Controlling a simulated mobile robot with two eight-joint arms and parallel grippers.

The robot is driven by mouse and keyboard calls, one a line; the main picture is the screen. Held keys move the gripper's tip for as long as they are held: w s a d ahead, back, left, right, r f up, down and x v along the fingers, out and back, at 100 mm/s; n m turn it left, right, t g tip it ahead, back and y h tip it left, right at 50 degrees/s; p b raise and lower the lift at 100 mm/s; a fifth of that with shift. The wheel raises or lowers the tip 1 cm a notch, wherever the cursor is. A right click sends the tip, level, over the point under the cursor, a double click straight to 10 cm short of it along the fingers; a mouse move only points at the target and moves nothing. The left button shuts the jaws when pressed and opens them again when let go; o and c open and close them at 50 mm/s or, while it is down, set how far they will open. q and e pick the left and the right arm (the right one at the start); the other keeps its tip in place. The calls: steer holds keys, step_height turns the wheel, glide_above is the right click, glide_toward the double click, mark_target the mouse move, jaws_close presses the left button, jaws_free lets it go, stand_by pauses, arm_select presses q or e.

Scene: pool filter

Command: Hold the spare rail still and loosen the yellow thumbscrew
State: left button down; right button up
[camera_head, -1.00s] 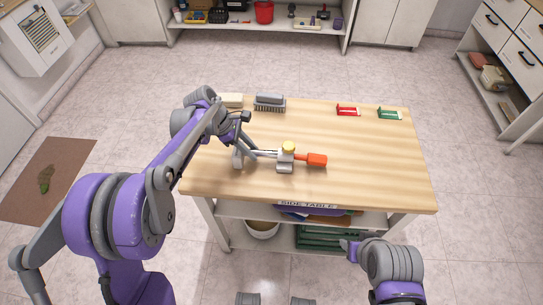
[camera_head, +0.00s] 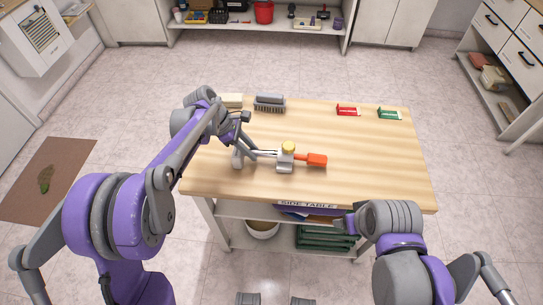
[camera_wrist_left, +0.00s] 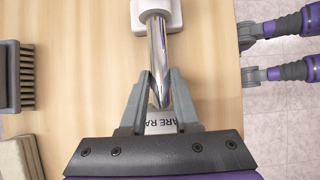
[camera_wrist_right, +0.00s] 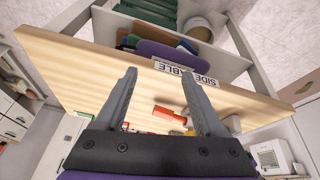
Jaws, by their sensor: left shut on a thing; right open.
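The spare rail (camera_head: 266,153) is a shiny metal bar on the wooden table. A grey block (camera_head: 285,166) sits on it, with the yellow thumbscrew (camera_head: 288,147) on top and an orange end piece (camera_head: 316,160) to the right. My left gripper (camera_head: 247,152) is shut on the rail's left part. The left wrist view shows its fingers (camera_wrist_left: 160,82) on either side of the chrome bar (camera_wrist_left: 157,50). My right gripper (camera_head: 346,221) is open and empty by the table's front edge. In the right wrist view its fingers (camera_wrist_right: 160,78) are apart, with the orange piece (camera_wrist_right: 168,114) beyond.
A grey brush (camera_head: 269,103) and a pale block (camera_head: 232,100) lie at the back left of the wooden table (camera_head: 390,170). A red item (camera_head: 348,110) and a green item (camera_head: 389,114) lie at the back right. The table's right half is otherwise clear.

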steer(key=w+a+r+n+g, duration=0.1)
steer(key=w+a+r+n, duration=0.25)
steer(key=w, duration=0.25)
steer(key=w+a+r+n+g, duration=0.1)
steer(key=w+a+r+n, duration=0.25)
steer(key=w, duration=0.35)
steer(key=r+n+g, duration=0.1)
steer(key=n+g, duration=0.1)
steer(key=n, duration=0.6)
glide_above(289, 145)
steer(key=shift+f, duration=4.35)
